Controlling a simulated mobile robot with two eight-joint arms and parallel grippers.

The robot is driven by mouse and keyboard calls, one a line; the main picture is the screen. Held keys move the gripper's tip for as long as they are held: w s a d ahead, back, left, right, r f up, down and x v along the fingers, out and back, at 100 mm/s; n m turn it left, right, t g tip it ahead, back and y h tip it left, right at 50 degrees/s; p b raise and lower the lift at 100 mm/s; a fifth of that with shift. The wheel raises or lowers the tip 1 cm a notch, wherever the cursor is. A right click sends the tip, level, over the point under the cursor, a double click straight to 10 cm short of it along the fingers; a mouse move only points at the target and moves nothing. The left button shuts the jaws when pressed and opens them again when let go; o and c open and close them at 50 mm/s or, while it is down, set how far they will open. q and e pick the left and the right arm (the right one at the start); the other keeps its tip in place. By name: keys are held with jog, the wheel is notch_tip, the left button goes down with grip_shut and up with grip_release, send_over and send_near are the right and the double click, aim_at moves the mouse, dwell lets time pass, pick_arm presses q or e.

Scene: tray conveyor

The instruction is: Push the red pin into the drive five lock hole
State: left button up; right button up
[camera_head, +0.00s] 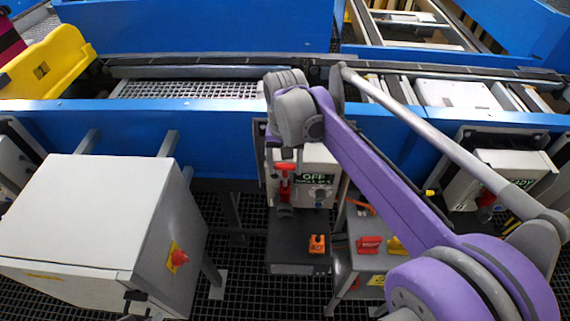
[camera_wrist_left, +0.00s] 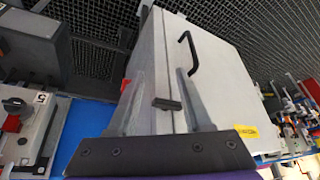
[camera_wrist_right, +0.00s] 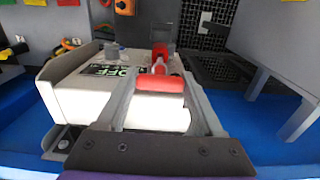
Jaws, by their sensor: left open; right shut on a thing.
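My right gripper (camera_wrist_right: 160,80) is shut on a red pin (camera_wrist_right: 160,86), whose crossbar handle lies between the fingers. The pin (camera_head: 284,167) also shows in the head view, at the front of a light drive box (camera_head: 318,160) with a green OFF display. The lock hole is hidden, so I cannot tell whether the pin tip is in it. In the left wrist view, a light box (camera_wrist_left: 45,112) with a dark knob carries a label 5. My left gripper (camera_wrist_left: 158,85) is open and empty, in front of a grey cabinet (camera_wrist_left: 190,45).
A large grey cabinet (camera_head: 85,215) with a red button (camera_head: 178,257) stands at left. A dark box with an orange switch (camera_head: 317,243) is below the drive box. The blue conveyor rail (camera_head: 130,122) runs behind. Another drive box (camera_head: 510,170) is at right.

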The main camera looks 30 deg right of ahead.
aim_at(285, 175)
jog(key=shift+f+b, duration=1.55)
jog(key=shift+f, duration=1.3)
jog(key=o, duration=1.4)
notch_tip(285, 175, up, 11)
jog(key=shift+f+p, duration=0.1)
jog(key=shift+p, duration=0.4)
